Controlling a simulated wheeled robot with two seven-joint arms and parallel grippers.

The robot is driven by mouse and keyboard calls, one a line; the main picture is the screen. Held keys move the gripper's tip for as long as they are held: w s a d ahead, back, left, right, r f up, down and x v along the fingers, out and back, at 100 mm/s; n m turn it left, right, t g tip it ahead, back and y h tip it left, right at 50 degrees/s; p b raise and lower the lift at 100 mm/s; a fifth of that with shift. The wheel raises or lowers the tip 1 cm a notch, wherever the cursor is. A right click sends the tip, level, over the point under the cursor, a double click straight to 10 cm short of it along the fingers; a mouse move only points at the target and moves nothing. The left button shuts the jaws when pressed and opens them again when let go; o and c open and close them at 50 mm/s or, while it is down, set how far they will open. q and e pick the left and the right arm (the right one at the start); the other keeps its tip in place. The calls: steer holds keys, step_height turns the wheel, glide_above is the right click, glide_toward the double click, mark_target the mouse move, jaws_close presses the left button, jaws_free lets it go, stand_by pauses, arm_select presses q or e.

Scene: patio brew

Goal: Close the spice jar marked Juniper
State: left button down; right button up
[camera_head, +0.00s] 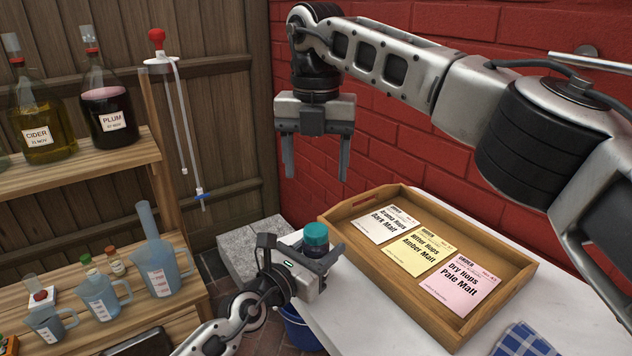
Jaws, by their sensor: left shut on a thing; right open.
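A small dark jar (316,252) with a teal lid (316,233) is at the left end of the white table. My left gripper (310,270) is shut on it from the left. The lid sits on top of the jar; I cannot tell how tight it is. No label shows on the jar's visible side, so I cannot read whether it is marked Juniper. My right gripper (315,172) is open and empty, high above the jar, with its fingers pointing down and apart from the lid.
A wooden tray (337,229) with several labelled cards stands on the white table (390,325), right of the jar. A checked blue cloth (522,342) lies at the front right. Wooden shelves at the left hold bottles, measuring jugs and small jars (115,262). A blue bucket (300,332) is below.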

arm_select(q)
steer(key=c, duration=0.7)
jaws_free()
steer(key=shift+s+a, duration=0.35)
steer(key=shift+s, duration=0.05)
steer(key=shift+v, duration=7.45)
steer(key=shift+p, duration=0.3)
